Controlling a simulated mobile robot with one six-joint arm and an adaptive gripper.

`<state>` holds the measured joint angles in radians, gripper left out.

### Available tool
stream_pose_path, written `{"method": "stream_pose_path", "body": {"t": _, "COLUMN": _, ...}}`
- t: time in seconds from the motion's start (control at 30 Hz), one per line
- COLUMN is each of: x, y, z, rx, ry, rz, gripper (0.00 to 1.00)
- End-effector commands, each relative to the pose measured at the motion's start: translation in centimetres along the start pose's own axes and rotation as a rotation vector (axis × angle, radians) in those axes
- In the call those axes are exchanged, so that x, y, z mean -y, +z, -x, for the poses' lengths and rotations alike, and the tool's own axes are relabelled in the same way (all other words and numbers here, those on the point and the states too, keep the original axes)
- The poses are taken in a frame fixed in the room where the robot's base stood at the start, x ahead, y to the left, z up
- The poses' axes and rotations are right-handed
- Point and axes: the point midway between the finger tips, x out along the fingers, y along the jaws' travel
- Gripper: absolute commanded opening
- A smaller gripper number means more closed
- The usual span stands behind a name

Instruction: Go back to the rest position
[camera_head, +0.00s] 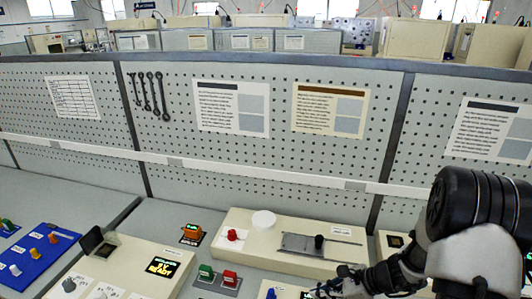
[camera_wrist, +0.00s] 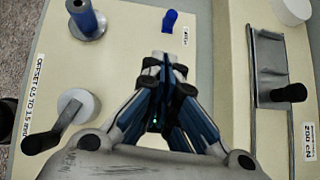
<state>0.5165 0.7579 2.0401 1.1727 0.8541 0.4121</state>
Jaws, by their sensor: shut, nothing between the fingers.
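My gripper (camera_head: 338,287) is at the bottom of the head view, low over the front of the bench. It also shows in the wrist view (camera_wrist: 164,62), with its fingers together and nothing between them. In the wrist view it is over a cream panel (camera_wrist: 120,45), right of a grey spindle with a blue core (camera_wrist: 85,18) and a crank with a black handle (camera_wrist: 68,115). A small blue peg (camera_wrist: 169,20) stands just beyond the fingertips. I cannot tell whether the fingers touch the panel.
A cream unit (camera_head: 240,252) with a red knob, a white disc (camera_head: 263,220) and a black-handled slide (camera_head: 318,243) stands behind my gripper. Green and red switches (camera_head: 218,276), a display (camera_head: 160,267) and a blue board (camera_head: 38,258) lie left. A pegboard wall (camera_head: 240,160) closes the back.

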Motion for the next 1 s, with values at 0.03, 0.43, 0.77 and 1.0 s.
{"method": "stream_pose_path", "body": {"t": 0.03, "x": -0.2, "y": 1.4, "z": 0.6, "rx": -0.010, "ry": 0.008, "rz": 0.071, "gripper": 0.00}}
{"method": "stream_pose_path", "body": {"t": 0.43, "x": -9.7, "y": 11.6, "z": 7.6, "rx": -0.206, "ry": 0.190, "rz": 0.931, "gripper": 0.00}}
{"method": "stream_pose_path", "body": {"t": 0.77, "x": -18.2, "y": 12.6, "z": 13.2, "rx": -0.467, "ry": 0.319, "rz": 1.605, "gripper": 0.00}}
{"method": "stream_pose_path", "body": {"t": 1.0, "x": -21.2, "y": 11.0, "z": 16.2, "rx": -0.661, "ry": 0.375, "rz": 1.927, "gripper": 0.00}}
